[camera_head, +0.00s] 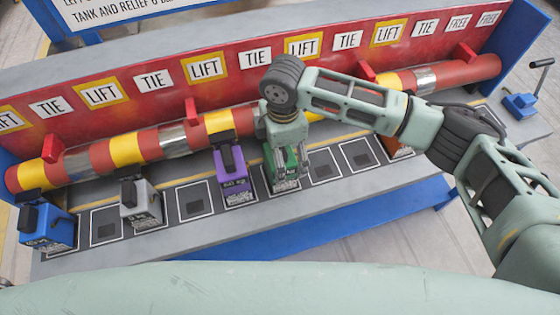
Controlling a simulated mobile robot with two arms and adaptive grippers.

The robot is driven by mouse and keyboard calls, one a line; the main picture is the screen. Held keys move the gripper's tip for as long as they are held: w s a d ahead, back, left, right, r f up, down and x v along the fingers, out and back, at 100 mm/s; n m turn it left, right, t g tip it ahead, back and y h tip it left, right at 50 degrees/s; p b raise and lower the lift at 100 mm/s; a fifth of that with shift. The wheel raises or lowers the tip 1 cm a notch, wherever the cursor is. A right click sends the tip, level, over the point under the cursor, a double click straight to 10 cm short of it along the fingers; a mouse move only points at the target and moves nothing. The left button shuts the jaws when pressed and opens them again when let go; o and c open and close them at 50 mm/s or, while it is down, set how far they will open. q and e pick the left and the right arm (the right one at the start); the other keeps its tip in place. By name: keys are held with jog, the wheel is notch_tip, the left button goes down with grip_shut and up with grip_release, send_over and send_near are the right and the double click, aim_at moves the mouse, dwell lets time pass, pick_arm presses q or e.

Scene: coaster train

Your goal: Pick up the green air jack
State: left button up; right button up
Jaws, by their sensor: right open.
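The green air jack (291,162) stands upright in a white-outlined square on the grey shelf, between the purple jack and an empty square. My right gripper (283,160) points down over it, with its fingers around or just in front of the jack's upper part. The gripper is open. My wrist and fingers hide part of the jack, so I cannot tell whether they touch it. My left gripper is not in view.
A purple jack (232,172) stands close on the left, then a grey jack (141,203) and a blue jack (46,228). An orange jack (402,152) is partly hidden by my arm. The striped red and yellow pipe (126,148) runs behind. Squares between are empty.

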jog(key=f, duration=0.3)
jog(key=shift+w+a+f+p, duration=0.1)
jog(key=shift+a+f+p, duration=0.1)
jog(key=shift+a+p, duration=0.15)
jog(key=shift+f, duration=0.1)
jog(key=c, duration=2)
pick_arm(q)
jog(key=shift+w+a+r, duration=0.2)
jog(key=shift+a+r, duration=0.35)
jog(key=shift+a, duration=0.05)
pick_arm(e)
jog(key=shift+w, duration=0.1)
jog(key=shift+c, duration=0.9)
jog(key=shift+r, duration=0.25)
